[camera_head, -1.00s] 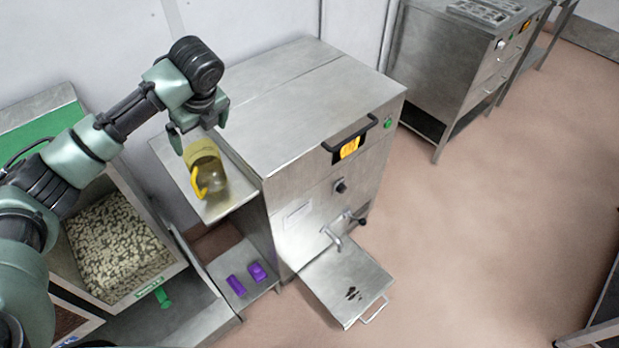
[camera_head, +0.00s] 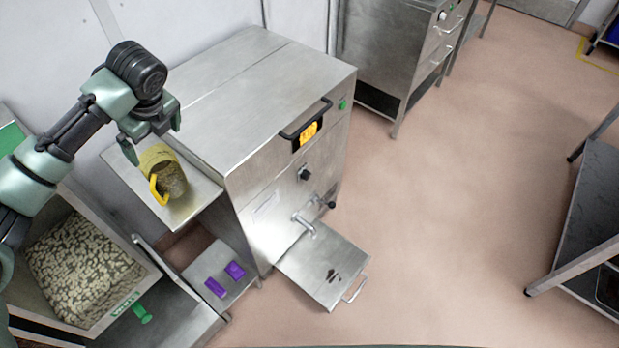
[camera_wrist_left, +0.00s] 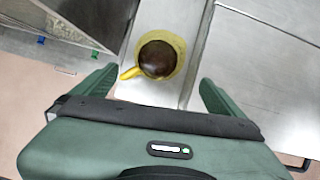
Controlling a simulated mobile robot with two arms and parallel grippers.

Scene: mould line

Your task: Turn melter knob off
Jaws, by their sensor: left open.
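The melter is a steel cabinet (camera_head: 255,95) in the middle of the head view. Its black knob (camera_head: 304,173) is on the front face, below an orange display (camera_head: 308,134) and a dark handle bar. The knob's pointer is too small to read. My left gripper (camera_head: 155,138) is open and empty above the side shelf, left of the melter and well apart from the knob. A yellow see-through jug (camera_head: 163,172) stands on that shelf under it. In the left wrist view the jug (camera_wrist_left: 158,56) lies between the open fingers, with dark contents. My right gripper is not in view.
A tap (camera_head: 304,224) and a drip tray (camera_head: 322,272) stick out from the melter front. Purple pieces (camera_head: 235,270) lie on a low shelf. A bin of pale pieces (camera_head: 75,265) stands at left, and a table (camera_head: 590,215) at right. Floor between is clear.

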